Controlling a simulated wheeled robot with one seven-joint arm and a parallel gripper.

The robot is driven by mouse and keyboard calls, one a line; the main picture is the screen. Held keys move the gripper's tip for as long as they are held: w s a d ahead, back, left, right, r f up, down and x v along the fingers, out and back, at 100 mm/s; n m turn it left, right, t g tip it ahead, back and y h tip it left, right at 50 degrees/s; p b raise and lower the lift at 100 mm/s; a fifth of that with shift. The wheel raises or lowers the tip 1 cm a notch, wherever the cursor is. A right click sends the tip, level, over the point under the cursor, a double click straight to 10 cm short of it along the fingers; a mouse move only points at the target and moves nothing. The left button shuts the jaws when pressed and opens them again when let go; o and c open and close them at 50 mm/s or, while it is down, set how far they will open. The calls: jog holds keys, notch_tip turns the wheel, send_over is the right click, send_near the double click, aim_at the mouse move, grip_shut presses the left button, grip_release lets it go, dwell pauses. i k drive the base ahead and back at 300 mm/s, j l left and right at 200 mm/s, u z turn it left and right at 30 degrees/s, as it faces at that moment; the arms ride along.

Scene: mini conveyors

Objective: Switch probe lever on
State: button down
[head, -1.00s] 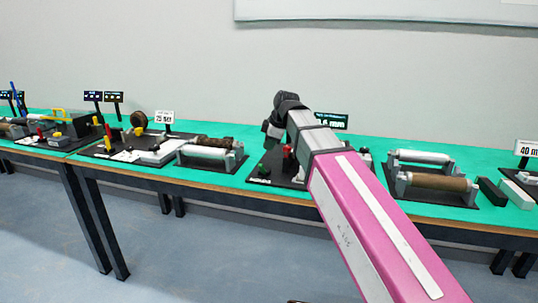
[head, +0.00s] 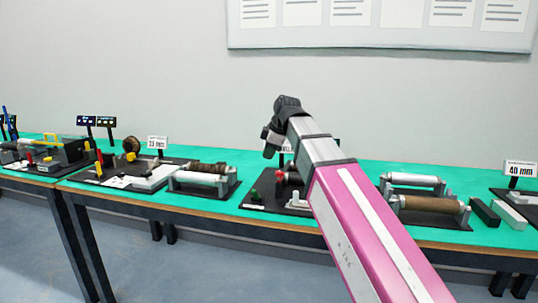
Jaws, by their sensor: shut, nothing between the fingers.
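My pink and grey arm reaches up over the table, and my gripper (head: 269,150) hangs at its end, shut and empty. It shows in front of a black station board (head: 262,205) in the middle of the table. On that board are a small red part (head: 280,177), a green knob (head: 254,194) and a white post (head: 295,197). The red part is just below the gripper in the picture; I cannot tell the gap in depth. I cannot tell which part is the probe lever. My arm hides the right side of this board.
Right of my arm is a pair of rollers (head: 428,203), then dark and grey blocks (head: 485,212). Bare green tabletop (head: 470,176) lies behind them. A wall board (head: 380,38) hangs above.

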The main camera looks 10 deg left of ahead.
aim_at(254, 193)
jog(key=k, duration=1)
